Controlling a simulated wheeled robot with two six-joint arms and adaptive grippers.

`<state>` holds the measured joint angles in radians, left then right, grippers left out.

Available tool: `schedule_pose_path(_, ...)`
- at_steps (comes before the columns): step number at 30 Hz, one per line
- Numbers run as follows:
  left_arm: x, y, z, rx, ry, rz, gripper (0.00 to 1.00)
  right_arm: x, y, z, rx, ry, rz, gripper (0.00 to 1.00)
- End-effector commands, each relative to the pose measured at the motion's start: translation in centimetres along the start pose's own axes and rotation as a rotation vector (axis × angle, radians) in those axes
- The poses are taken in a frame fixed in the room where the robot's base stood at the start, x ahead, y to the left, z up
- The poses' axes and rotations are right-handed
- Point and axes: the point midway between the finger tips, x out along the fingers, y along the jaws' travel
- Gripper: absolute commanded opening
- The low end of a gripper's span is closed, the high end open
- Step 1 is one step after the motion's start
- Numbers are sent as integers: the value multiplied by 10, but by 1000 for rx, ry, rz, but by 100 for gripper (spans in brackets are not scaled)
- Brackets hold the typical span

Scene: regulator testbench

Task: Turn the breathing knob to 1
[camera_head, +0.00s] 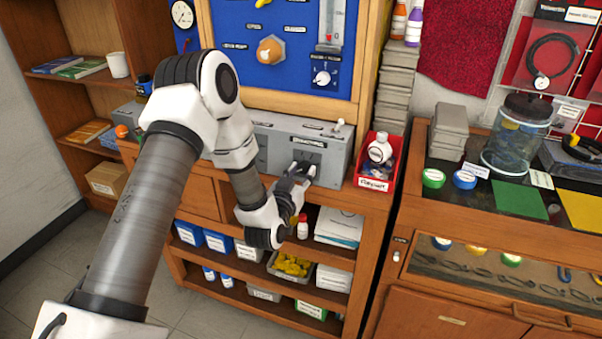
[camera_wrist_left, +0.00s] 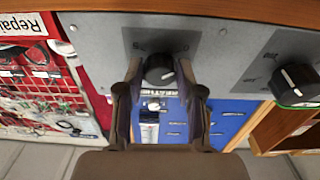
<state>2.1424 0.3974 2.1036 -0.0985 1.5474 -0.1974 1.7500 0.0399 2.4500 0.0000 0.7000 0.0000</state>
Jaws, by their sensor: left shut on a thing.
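The breathing knob (camera_wrist_left: 158,68) is black and round with a white pointer mark. It sits on the grey front panel (camera_wrist_left: 98,42) of the testbench, and the label by it shows partly between my fingers. My left gripper (camera_wrist_left: 160,75) has one finger on each side of the knob and is shut on it. In the head view my left gripper (camera_head: 303,172) is at the right part of the grey box (camera_head: 264,148) and hides the knob. The number that the pointer faces cannot be read. My right gripper is not in view.
A second black knob (camera_wrist_left: 297,83) is on the same panel. A red bin (camera_head: 377,183) with a white bottle stands right of the box. A small toggle (camera_head: 338,123) rises from the box top. Shelves with bins are below; a blue gauge board (camera_head: 262,22) is above.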

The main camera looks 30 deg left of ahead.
Motion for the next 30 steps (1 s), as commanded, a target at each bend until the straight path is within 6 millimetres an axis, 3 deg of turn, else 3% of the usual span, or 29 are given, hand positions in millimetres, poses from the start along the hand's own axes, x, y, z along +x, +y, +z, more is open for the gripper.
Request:
schedule_pose_path(11,0,-1,-2,152,-1,31,2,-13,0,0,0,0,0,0)
schedule_pose_path(30,0,-4,-5,677,-1,139,2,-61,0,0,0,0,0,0)
